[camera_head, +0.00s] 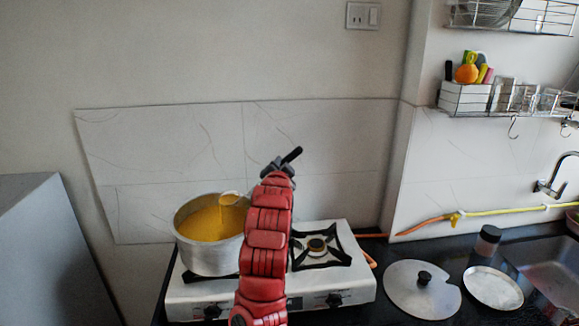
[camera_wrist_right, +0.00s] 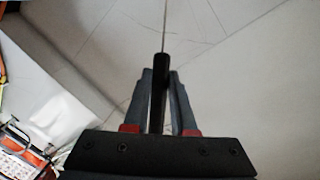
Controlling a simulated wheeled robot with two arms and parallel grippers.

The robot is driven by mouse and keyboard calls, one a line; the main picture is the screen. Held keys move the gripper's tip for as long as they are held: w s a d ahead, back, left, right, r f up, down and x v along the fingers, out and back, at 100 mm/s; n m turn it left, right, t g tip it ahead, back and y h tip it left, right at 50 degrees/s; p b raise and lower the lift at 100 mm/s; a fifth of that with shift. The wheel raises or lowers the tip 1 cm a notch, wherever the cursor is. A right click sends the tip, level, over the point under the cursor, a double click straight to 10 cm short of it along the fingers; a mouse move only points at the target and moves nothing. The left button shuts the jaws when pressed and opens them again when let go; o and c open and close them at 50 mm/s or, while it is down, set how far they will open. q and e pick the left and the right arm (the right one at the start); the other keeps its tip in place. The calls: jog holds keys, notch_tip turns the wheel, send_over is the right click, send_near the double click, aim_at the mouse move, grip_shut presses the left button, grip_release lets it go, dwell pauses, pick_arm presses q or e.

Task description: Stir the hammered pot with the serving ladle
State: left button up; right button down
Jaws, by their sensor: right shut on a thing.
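The hammered pot (camera_head: 209,258) is a silver metal pot with yellow-orange contents, standing on the left burner of the stove. My right gripper (camera_head: 279,166), at the end of a red arm, is up behind and to the right of the pot. It is shut on the black handle of the serving ladle (camera_head: 291,155). In the right wrist view the ladle's handle (camera_wrist_right: 158,92) sits between the two fingers of the right gripper (camera_wrist_right: 161,76). My left gripper is out of view.
The white stove (camera_head: 352,285) has a free right burner (camera_head: 317,245). A lid with a black knob (camera_head: 421,290), a round metal plate (camera_head: 493,288) and a dark-capped jar (camera_head: 487,241) are on the black counter to the right, beside the sink (camera_head: 548,278). A tiled wall stands behind.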

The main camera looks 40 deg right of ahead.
jog(key=shift+s+a+r+n+t+h+p, duration=0.1)
jog(key=shift+a+r+n+t+h+p, duration=0.2)
jog(key=shift+a+p, duration=0.35)
jog(key=shift+s+a+r+n+t+h+p, duration=0.1)
jog(key=shift+a+r+n+t+h+p, duration=0.2)
jog(key=shift+a, duration=0.55)
jog(key=shift+s+a+r+n+t+h+p, duration=0.1)
jog(key=shift+a+r+n+t+h+p, duration=0.2)
jog(key=shift+a+p, duration=0.35)
jog(key=shift+f, duration=0.2)
